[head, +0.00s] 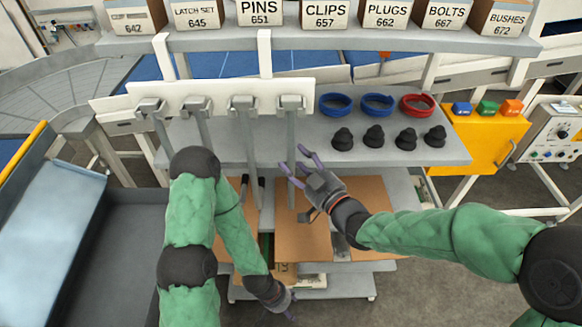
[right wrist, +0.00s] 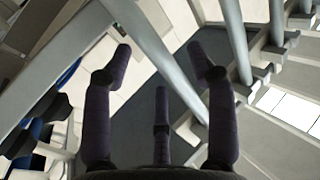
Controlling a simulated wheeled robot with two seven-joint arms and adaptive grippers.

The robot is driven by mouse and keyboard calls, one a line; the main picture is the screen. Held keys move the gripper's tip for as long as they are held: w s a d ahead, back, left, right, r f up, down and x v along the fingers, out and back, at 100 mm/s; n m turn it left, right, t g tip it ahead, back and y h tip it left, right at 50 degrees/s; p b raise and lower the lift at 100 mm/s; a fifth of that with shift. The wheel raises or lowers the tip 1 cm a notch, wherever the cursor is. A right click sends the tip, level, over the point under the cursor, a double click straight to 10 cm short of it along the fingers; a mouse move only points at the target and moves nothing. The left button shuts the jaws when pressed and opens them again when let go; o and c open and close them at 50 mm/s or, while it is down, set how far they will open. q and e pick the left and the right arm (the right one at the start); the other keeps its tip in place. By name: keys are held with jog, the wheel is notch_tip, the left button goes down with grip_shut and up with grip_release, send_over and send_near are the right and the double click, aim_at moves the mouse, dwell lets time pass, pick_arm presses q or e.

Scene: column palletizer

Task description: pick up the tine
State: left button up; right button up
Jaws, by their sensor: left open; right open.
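Several grey tines hang from brackets on a white rail across the shelf. The rightmost tine (head: 291,130) hangs down beside my right gripper (head: 294,160). My right gripper is open, with its purple fingers at the lower part of that tine. In the right wrist view, a grey bar (right wrist: 155,50) runs diagonally through the gap between the open fingers (right wrist: 161,58). No firm contact shows. My left gripper (head: 288,306) is low, near the lower shelf. It is open, but its fingers are small and partly hidden by my arm.
The white rail (head: 221,98) carries the other tines to the left. Blue rings (head: 337,104), a red ring (head: 417,104) and several black knobs (head: 343,139) sit on the shelf (head: 455,153) to the right. Cardboard (head: 372,190) lies below.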

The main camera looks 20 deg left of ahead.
jog(key=shift+x, duration=1.35)
jog(key=shift+d, duration=0.1)
grip_shut()
jog(key=shift+w+r, duration=0.1)
jog(key=shift+r, duration=0.05)
